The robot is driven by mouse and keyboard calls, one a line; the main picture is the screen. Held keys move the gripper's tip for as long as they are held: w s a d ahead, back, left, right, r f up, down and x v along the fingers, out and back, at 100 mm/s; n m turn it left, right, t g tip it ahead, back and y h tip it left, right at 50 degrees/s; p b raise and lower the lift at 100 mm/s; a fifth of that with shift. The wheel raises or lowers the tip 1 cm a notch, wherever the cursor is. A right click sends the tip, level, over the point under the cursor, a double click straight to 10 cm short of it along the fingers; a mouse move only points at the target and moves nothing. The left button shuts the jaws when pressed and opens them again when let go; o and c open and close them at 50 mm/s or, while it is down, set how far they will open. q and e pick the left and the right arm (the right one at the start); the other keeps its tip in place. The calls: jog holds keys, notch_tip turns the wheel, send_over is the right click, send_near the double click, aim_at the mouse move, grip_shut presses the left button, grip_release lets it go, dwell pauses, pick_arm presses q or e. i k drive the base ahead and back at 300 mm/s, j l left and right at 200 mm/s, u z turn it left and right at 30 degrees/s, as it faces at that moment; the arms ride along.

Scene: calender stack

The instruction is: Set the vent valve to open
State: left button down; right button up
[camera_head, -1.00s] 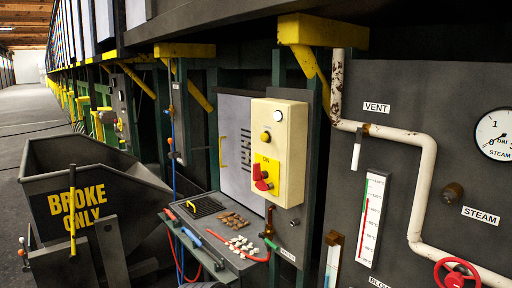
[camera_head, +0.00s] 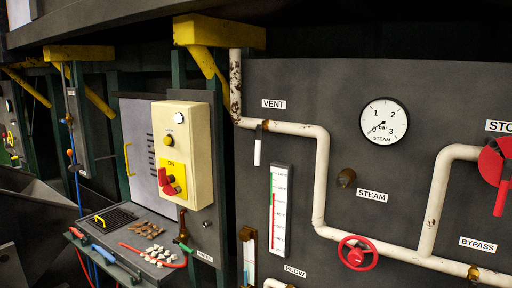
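The VENT label (camera_head: 274,104) is on the dark panel, above the white vent pipe (camera_head: 290,127). Just below the label, a small brass-coloured valve body (camera_head: 265,125) sits on the pipe. Its pale lever handle (camera_head: 257,150) hangs straight down, across the pipe's horizontal run. Neither of my grippers shows in the head view.
A steam gauge (camera_head: 384,121) and a red handwheel (camera_head: 357,253) are on the panel, with a red STOP device (camera_head: 495,165) at far right. A cream switch box (camera_head: 184,155) stands left of the panel, above a cluttered grey shelf (camera_head: 120,243).

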aim_at(258, 128)
jog(key=j+z, duration=0.1)
jog(key=z, duration=0.35)
jog(key=j+z, duration=0.1)
jog(key=z, duration=0.35)
jog(key=j+z, duration=0.15)
jog(key=z, duration=0.3)
jog(key=j+z, duration=0.15)
jog(key=z, duration=0.35)
jog(key=k+j+z, duration=0.1)
jog(key=j+z, duration=0.15)
jog(key=j, duration=0.2)
jog(key=k+j+z, duration=0.3)
jog(key=j, duration=0.15)
jog(key=k+j+z, duration=0.1)
jog(key=j+z, duration=0.15)
jog(key=j, duration=0.15)
jog(key=k+j+z, duration=0.3)
jog(key=k+j, duration=0.25)
jog(key=j, duration=0.15)
jog(key=k+j, duration=0.3)
jog(key=j, duration=0.1)
